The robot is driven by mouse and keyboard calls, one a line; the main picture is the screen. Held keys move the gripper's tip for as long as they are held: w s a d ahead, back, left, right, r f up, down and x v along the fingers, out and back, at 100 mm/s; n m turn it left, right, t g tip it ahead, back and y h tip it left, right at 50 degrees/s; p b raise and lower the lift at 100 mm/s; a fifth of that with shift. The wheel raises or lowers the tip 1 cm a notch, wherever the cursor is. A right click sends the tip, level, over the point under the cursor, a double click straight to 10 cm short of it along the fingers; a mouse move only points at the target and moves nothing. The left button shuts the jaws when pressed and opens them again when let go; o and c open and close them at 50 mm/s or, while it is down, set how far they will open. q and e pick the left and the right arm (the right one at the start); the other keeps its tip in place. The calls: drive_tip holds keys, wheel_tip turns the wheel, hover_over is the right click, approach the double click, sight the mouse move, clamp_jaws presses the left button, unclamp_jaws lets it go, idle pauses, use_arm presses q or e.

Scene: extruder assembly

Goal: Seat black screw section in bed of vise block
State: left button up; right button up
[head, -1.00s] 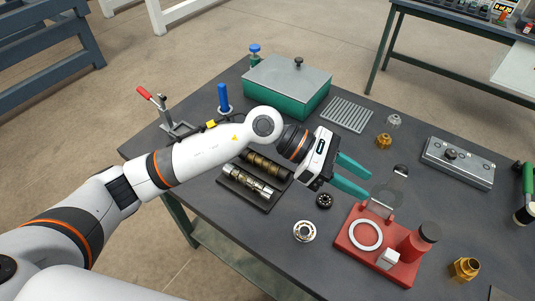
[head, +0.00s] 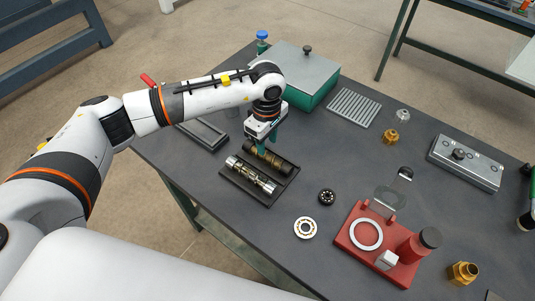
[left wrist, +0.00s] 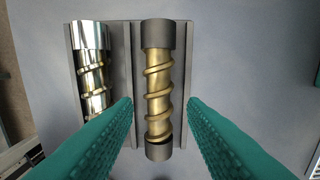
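The black screw section (head: 280,163), dark at its ends with gold-brown flights, lies in the rear groove of a dark tray (head: 236,190). In the left wrist view it (left wrist: 158,90) runs upright through the picture. A shiny silver screw section (head: 252,177) lies parallel in the other groove. My left gripper (head: 267,144) points down over the black section. In the left wrist view its teal fingers (left wrist: 160,102) are open, one on each side of the section, with gaps. I cannot tell for sure which fixture is the vise block. My right gripper is not in view.
A dark rimmed fixture (head: 222,145) lies behind my arm, near a red handle (head: 148,80). A green box (head: 307,75) stands at the back. A black ring (head: 326,197), a bearing (head: 305,228) and a red fixture (head: 342,236) are to the right, and a grey block (head: 465,166) beyond.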

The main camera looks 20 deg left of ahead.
sight(266, 153)
use_arm(q)
drive_tip(key=shift+f, duration=0.3)
wheel_tip(266, 153, down, 4)
drive_tip(key=shift+s+r+p, duration=0.1)
drive_tip(key=shift+r+p, duration=0.05)
drive_tip(key=shift+p, duration=0.95)
drive_tip(key=shift+a+f, duration=0.1)
drive_tip(key=shift+f, duration=0.4)
drive_tip(key=shift+r, duration=0.1)
clamp_jaws()
